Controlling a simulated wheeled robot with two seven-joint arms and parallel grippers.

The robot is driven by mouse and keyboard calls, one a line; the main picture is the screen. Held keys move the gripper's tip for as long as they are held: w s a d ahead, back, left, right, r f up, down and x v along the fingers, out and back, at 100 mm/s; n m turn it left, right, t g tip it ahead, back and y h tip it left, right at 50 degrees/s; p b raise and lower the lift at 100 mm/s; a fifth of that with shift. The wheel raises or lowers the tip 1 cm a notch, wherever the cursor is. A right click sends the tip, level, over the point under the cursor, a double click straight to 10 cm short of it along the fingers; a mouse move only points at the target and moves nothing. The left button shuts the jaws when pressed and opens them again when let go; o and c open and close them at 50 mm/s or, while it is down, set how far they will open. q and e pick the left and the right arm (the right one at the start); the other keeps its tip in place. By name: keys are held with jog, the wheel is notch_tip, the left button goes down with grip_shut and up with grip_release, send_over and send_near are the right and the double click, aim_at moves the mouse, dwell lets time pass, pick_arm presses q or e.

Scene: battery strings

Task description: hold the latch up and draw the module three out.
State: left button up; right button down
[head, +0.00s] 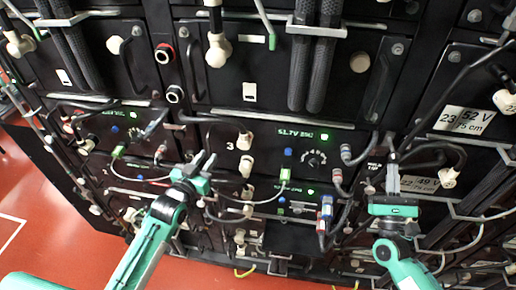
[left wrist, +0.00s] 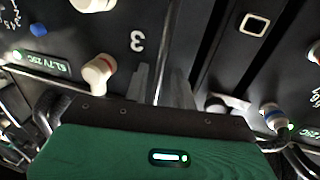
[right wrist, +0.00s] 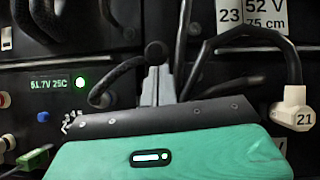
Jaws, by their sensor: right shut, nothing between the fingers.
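Module three (head: 268,155) is a black drawer front with a white "3", a lit green 51.7V display and a dial, in the middle of the rack. Its "3" (left wrist: 137,42) shows turned over in the left wrist view. My right gripper (head: 392,178) is shut and empty, right of module three. I cannot tell which part is the latch, or whether either gripper touches the rack.
Other black modules surround module three, with grey bars, cables and white plugs on their fronts. A white plug marked 21 (right wrist: 293,108) is right of my right gripper. A "23, 52 V" label (head: 465,120) is at the right. Red floor (head: 45,185) is clear at the lower left.

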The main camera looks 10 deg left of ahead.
aim_at(210, 154)
pick_arm(q)
jog(key=shift+w+d, duration=0.15)
jog(key=shift+w, duration=0.65)
jog(key=shift+w+d, duration=0.15)
jog(key=shift+w, duration=0.65)
grip_shut()
dwell(0.3)
